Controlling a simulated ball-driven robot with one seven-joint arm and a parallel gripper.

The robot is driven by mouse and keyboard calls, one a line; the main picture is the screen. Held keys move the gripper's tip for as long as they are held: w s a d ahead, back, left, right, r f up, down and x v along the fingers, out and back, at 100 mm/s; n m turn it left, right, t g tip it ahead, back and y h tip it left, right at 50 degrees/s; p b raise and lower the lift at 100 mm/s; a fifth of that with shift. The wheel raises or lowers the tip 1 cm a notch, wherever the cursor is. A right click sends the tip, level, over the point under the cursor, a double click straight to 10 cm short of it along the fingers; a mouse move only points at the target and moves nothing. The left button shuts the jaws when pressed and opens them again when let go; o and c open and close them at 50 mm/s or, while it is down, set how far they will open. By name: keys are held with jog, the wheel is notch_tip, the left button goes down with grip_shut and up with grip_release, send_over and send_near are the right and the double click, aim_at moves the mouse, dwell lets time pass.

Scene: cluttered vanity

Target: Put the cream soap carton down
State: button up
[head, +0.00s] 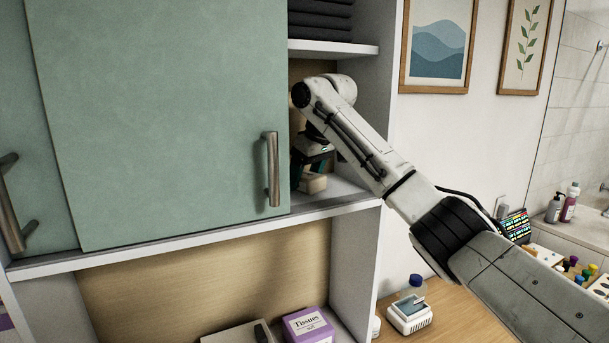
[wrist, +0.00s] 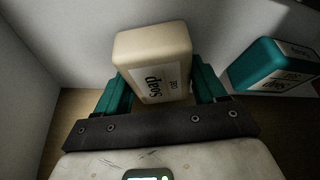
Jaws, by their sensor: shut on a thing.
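The cream soap carton (wrist: 152,62) is between the two teal fingers of my gripper (wrist: 161,90) in the wrist view. Its label reads "Soap" and appears upside down. My gripper is shut on it, one finger on each side. In the head view my gripper (head: 311,166) reaches into the open part of the wall cabinet, and the cream carton shows below it (head: 313,183), low over the shelf (head: 345,192). I cannot tell whether the carton's base touches the shelf.
A teal soap carton (wrist: 275,66) stands to the right of the held carton in the wrist view, apart from it. A green sliding door (head: 165,120) closes off the cabinet's left. An upper shelf (head: 340,48) with dark folded items is above. A purple tissue box (head: 308,326) stands below.

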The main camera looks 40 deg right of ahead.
jog(key=o, duration=1.1)
jog(key=shift+s+r, duration=0.1)
jog(key=shift+r, duration=0.1)
jog(key=b+v, duration=0.2)
jog(key=shift+s+r, duration=0.1)
jog(key=shift+r, duration=0.15)
jog(key=s+b, duration=0.1)
jog(key=s, duration=0.3)
jog(key=s+d+b, duration=0.1)
jog(key=s, duration=0.3)
jog(key=s+b, duration=0.1)
jog(key=s, duration=0.3)
jog(key=shift+d+r, duration=0.15)
jog(key=shift+d, duration=0.05)
